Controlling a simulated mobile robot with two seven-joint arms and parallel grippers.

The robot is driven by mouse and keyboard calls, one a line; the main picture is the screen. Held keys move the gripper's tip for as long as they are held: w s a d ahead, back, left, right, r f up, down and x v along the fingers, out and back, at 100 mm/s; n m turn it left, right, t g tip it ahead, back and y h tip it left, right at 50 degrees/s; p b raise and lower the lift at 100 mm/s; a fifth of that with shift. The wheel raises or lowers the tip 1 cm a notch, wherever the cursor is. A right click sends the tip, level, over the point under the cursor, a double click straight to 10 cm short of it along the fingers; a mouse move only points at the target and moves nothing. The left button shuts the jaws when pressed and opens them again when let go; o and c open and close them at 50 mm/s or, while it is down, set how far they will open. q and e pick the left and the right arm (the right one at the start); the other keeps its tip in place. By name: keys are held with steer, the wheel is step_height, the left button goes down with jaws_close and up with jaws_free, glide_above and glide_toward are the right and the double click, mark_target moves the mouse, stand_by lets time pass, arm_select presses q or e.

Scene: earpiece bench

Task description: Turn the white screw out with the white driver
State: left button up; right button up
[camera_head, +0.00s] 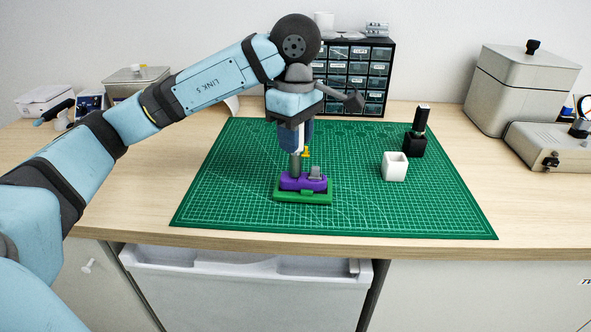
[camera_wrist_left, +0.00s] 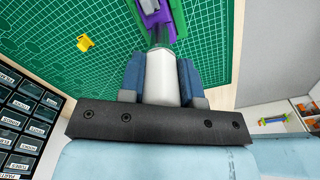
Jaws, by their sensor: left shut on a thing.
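My left gripper (camera_head: 295,137) points down and is shut on the white driver (camera_wrist_left: 162,78), whose pale handle sits between the blue fingers in the left wrist view. The driver's grey lower part (camera_head: 295,163) stands roughly upright over the left part of the purple earpiece (camera_head: 317,184). The earpiece sits in a green holder (camera_head: 303,198) on the mat and carries a grey raised part on its right. I cannot see the white screw; the driver and gripper cover that spot. I cannot tell whether the tip touches it. My right gripper is in neither view.
A white open box (camera_head: 395,167) and a black stand (camera_head: 414,147) holding a dark-handled tool (camera_head: 421,118) are on the green mat's (camera_head: 440,208) right side. A small yellow object (camera_wrist_left: 85,43) lies behind the holder. A drawer cabinet (camera_head: 374,70) stands at the back. The mat's front right is clear.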

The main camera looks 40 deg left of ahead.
arm_select(q)
steer(key=shift+r, duration=0.15)
stand_by(0.4)
steer(key=shift+r+p, duration=0.3)
steer(key=shift+r, duration=0.15)
steer(key=shift+f+b, duration=0.1)
steer(key=shift+b, duration=0.2)
steer(key=shift+m, duration=0.8)
steer(key=m+b, duration=0.1)
steer(key=m, duration=0.3)
steer(key=m+b, duration=0.1)
steer(key=m, duration=0.8)
